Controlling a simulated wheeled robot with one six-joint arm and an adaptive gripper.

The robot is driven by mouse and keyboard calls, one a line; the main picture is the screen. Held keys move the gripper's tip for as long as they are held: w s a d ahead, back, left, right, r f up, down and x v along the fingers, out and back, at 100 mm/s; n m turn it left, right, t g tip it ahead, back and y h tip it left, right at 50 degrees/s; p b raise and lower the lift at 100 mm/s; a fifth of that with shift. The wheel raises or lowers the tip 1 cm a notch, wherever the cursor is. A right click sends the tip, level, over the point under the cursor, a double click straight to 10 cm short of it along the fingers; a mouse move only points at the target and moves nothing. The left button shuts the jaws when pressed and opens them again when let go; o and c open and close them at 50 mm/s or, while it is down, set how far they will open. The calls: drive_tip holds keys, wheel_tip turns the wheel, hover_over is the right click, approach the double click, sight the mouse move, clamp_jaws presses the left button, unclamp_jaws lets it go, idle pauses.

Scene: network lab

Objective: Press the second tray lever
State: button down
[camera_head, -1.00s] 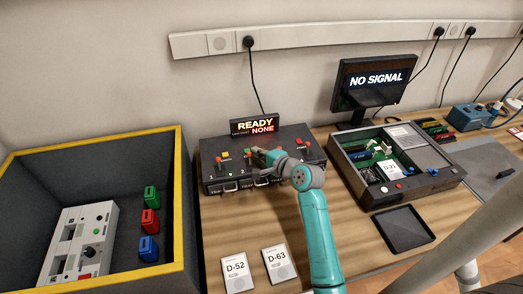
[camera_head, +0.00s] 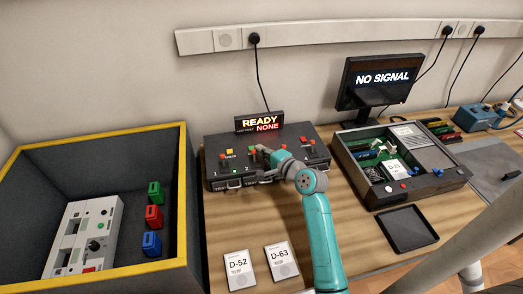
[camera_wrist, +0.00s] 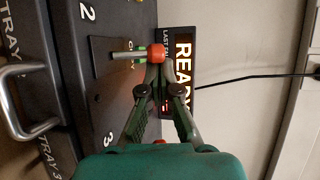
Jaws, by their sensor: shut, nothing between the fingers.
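A dark tray unit (camera_head: 228,178) stands at the back of the bench, with red-knobbed levers and several metal handles along its front. In the wrist view, a lever with a red knob (camera_wrist: 156,53) and metal shaft (camera_wrist: 131,55) sticks out beside the printed mark 2 (camera_wrist: 86,12); the mark 3 (camera_wrist: 107,138) is lower in the picture. My gripper (camera_wrist: 156,68) is shut and empty, its tips right at the red knob; I cannot tell whether they touch it. In the head view, my gripper (camera_head: 264,152) is over the unit's middle and hides part of it.
A sign (camera_head: 259,123) reading READY and NONE stands behind the unit. A yellow-rimmed bin (camera_head: 188,200) is at the left. An open equipment case (camera_head: 399,193), a monitor (camera_head: 378,82) and a dark empty tray (camera_head: 407,229) are at the right. Two cards (camera_head: 238,271) lie in front.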

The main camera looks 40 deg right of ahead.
drive_tip(key=shift+s+a+n+t, duration=0.15)
drive_tip(key=shift+s+n+t, duration=0.15)
drive_tip(key=shift+t, duration=0.3)
drive_tip(key=shift+r, duration=0.1)
drive_tip(key=shift+s+a, duration=0.3)
drive_tip(key=shift+s, duration=0.1)
drive_tip(key=shift+s+a+f, duration=0.2)
drive_tip(key=shift+s+a, duration=0.1)
drive_tip(key=shift+s, duration=0.1)
idle(0.3)
drive_tip(key=shift+w+d+r, duration=0.15)
drive_tip(key=shift+d+r, duration=0.1)
drive_tip(key=shift+d, duration=0.2)
drive_tip(key=d, duration=0.3)
drive_tip(key=shift+w+r, duration=0.1)
drive_tip(key=shift+r, duration=0.3)
drive_tip(key=s+f, duration=0.1)
drive_tip(key=s, duration=0.1)
drive_tip(key=s+f, duration=0.2)
drive_tip(key=s, duration=0.1)
drive_tip(key=s+f, duration=0.1)
drive_tip(key=s, duration=0.2)
drive_tip(key=shift+s+a+f, duration=0.15)
drive_tip(key=shift+s+a, duration=0.05)
drive_tip(key=shift+s, duration=0.15)
